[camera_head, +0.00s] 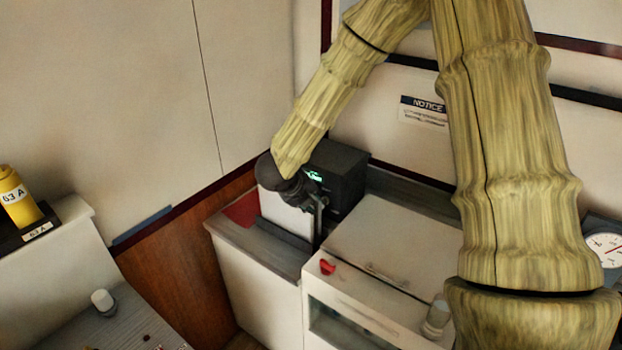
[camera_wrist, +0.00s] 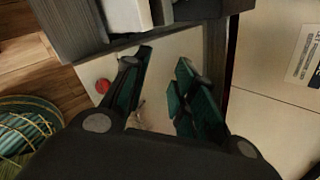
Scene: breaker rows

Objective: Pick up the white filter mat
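The white filter mat appears to be the pale upright slab (camera_head: 285,212) in a dark holder on the grey counter, partly hidden behind my gripper in the head view. A white block, likely the same mat, shows at the top edge of the wrist view (camera_wrist: 127,14), between dark walls. My gripper (camera_head: 314,212) is beside the slab's right side in the head view. In the wrist view my gripper (camera_wrist: 164,60) has its fingers apart with nothing between them. The white block lies beyond the fingertips. I cannot tell whether any finger touches it.
A black box with a green display (camera_head: 338,175) stands close behind my gripper. A white cabinet (camera_head: 390,245) with a red knob (camera_head: 327,266) and a small jar (camera_head: 436,318) is at right. A yellow cylinder (camera_head: 18,197) stands far left. A round basket (camera_wrist: 28,130) shows in the wrist view.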

